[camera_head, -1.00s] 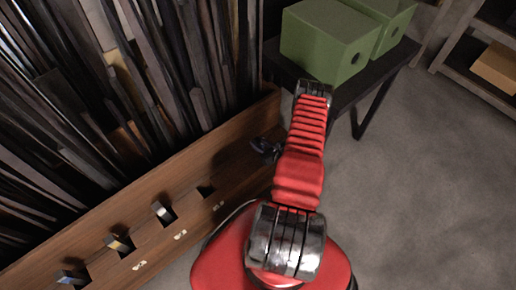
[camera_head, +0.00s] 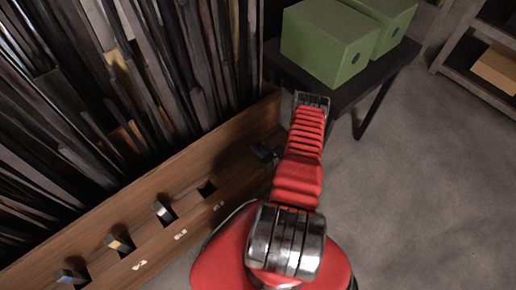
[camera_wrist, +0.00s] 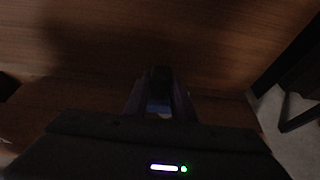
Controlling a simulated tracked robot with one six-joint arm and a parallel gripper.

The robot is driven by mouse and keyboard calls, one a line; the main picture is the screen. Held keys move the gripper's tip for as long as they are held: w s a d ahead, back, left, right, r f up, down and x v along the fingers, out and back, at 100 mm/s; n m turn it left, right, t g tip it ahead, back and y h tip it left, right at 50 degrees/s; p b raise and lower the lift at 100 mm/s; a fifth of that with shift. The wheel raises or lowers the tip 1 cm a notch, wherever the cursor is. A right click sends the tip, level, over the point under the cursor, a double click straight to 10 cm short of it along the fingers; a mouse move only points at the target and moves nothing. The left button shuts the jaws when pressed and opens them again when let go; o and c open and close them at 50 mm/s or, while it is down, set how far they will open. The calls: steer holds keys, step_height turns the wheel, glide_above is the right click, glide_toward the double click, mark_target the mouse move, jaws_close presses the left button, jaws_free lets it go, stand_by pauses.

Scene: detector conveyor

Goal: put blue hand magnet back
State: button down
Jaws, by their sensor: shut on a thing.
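My gripper (camera_head: 264,153) is in front of the wooden rack board (camera_head: 186,165), past its dark empty slot (camera_head: 207,188). In the wrist view my gripper (camera_wrist: 160,93) is shut on a small dark thing with a dull blue face, the blue hand magnet (camera_wrist: 159,106). Most of it is hidden between the fingers, and the view is dim. Wood fills the background there; I cannot tell whether the magnet touches it. Three other slots down the board hold small pieces: one pale (camera_head: 161,209), one yellowish (camera_head: 118,243) and one bluish-grey (camera_head: 70,276).
Tall dark panels (camera_head: 130,80) stand packed behind the board. A dark table (camera_head: 372,82) with green boxes (camera_head: 325,45) stands beyond my arm. A shelf with a tan box (camera_head: 495,68) is at the far right. The grey floor on the right is clear.

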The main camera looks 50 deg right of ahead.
steer(key=c, duration=1.5)
jaws_free()
steer(key=v, duration=1.2)
